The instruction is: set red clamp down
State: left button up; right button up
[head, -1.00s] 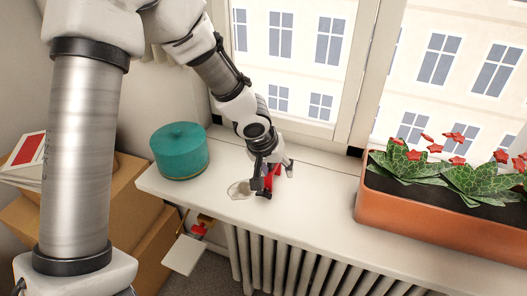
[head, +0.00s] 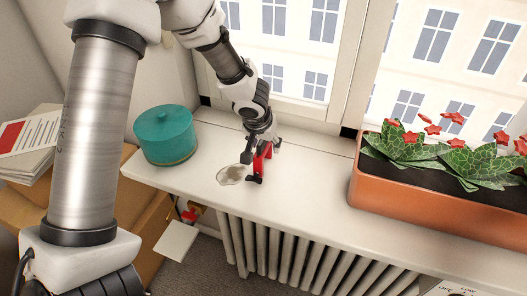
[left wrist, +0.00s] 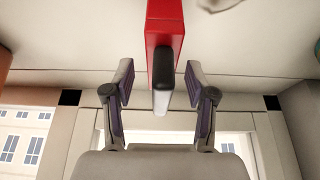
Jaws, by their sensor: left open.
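The red clamp (head: 260,165) with black ends stands on the white windowsill (head: 310,190), just right of a grey-beige stain. My left gripper (head: 263,148) is open at the clamp's upper end. In the left wrist view the clamp (left wrist: 164,35) comes down from the top of the picture. Its dark-tipped end lies between the two spread fingers of my left gripper (left wrist: 161,88), with a gap on each side. My right gripper is not in view.
A teal round box (head: 165,135) stands left on the sill. A terracotta planter (head: 430,210) with red-flowered plants fills the right. The stain (head: 232,174) lies left of the clamp. The window is close behind; a radiator (head: 290,255) is below.

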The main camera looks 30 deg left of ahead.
pick_arm(q)
jog(key=shift+s+r, duration=0.15)
jog(key=shift+s, duration=0.05)
grip_shut()
jog(key=shift+r, duration=0.1)
